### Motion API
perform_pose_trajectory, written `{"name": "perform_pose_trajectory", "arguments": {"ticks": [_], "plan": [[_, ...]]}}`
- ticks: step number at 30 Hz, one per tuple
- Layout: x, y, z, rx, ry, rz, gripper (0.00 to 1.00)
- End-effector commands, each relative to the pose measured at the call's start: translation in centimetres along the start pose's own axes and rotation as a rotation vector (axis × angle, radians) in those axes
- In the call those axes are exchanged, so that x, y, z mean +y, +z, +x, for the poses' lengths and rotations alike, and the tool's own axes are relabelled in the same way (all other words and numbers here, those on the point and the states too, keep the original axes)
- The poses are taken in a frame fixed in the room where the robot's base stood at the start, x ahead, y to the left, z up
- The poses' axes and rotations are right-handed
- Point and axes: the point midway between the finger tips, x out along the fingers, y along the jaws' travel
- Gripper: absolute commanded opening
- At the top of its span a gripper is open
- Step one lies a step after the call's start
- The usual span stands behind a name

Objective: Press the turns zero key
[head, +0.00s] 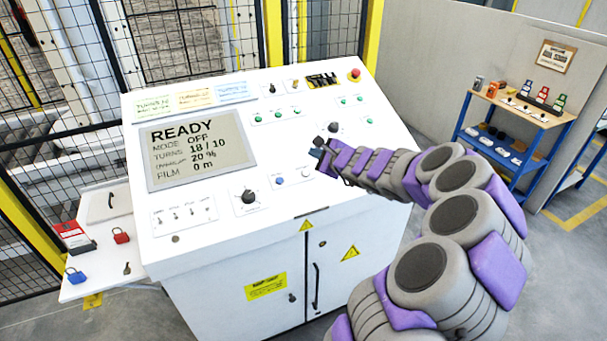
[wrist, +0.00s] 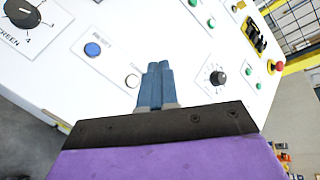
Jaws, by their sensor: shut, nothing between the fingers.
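The white round key (head: 305,173), whose small label seems to begin with TURN, sits on the sloped panel of the white console (head: 370,150). It also shows in the wrist view (wrist: 132,81), just left of my fingertips. The blue reset key (head: 280,180) is to its left, also in the wrist view (wrist: 92,49). The display (head: 200,150) reads READY, mode OFF, turns 18 / 10, 20 %, film 0 m. My gripper (head: 322,150) is shut and empty over the panel, up and right of the white key; its blue fingers (wrist: 157,80) appear beside the key. Contact cannot be told.
A black knob (head: 248,196) is left of the blue key. Another knob (wrist: 217,77) is right of my fingers. Green buttons (head: 278,115) and a red emergency stop (head: 354,75) are farther up the panel. A side shelf (head: 100,262) holds padlocks.

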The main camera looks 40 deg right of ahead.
Motion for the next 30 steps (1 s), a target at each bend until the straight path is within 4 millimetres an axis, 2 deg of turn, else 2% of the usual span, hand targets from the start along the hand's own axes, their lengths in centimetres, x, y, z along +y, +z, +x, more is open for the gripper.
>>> {"name": "perform_pose_trajectory", "arguments": {"ticks": [8,21,30], "plan": [[0.6,-0.4,0.7,-0.001,0.002,-0.001,0.00],[3.5,-3.4,4.6,-0.003,0.003,0.000,0.00],[4.4,-4.2,6.0,-0.002,0.000,-0.003,0.00]]}}
